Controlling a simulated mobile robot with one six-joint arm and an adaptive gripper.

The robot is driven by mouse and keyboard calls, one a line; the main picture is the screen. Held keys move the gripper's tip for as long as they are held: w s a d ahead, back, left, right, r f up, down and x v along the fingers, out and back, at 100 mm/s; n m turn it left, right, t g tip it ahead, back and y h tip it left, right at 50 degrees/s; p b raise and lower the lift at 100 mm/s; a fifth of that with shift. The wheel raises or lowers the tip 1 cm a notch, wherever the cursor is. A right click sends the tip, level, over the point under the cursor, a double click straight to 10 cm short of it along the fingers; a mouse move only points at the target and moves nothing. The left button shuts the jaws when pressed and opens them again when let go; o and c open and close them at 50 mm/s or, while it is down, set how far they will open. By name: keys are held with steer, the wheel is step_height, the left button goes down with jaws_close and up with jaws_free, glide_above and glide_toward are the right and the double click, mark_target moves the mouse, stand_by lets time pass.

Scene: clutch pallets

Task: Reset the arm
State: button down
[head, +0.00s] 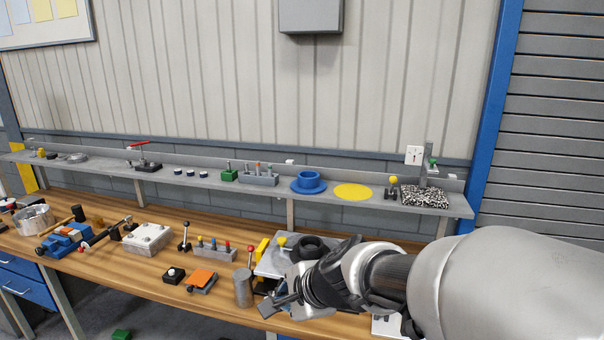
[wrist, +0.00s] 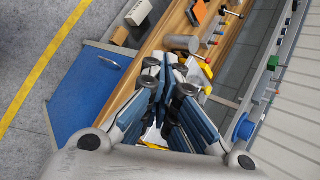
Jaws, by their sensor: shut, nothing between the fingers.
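My arm reaches in from the right in the head view, over the front of the wooden workbench (head: 120,262). My gripper (head: 270,306) points left at the bench's front edge, beside a grey cylinder (head: 243,288). In the wrist view my gripper (wrist: 170,62) has its fingers together with nothing between them. I cannot tell its exact height above the bench. My arm hides part of the bench's right end.
A grey plate (head: 272,262) with a black ring (head: 308,247) lies close behind my gripper. An orange-topped block (head: 202,279) and a black button box (head: 174,275) stand to the left. A shelf (head: 330,204) runs behind. A blue drawer front (wrist: 85,90) shows in the wrist view.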

steer(key=s+d+n+g+h, duration=0.1)
steer(key=s+d+n+h, duration=0.2)
steer(key=s+d+n, duration=0.4)
steer(key=s+d+r+n+h, duration=0.1)
steer(key=s+d+n+h, duration=0.1)
steer(key=s+d+n, duration=0.5)
steer(key=s+d, duration=0.4)
steer(key=s, duration=0.6)
steer(key=shift+s+g+h, duration=0.15)
steer(key=shift+g+h, duration=0.25)
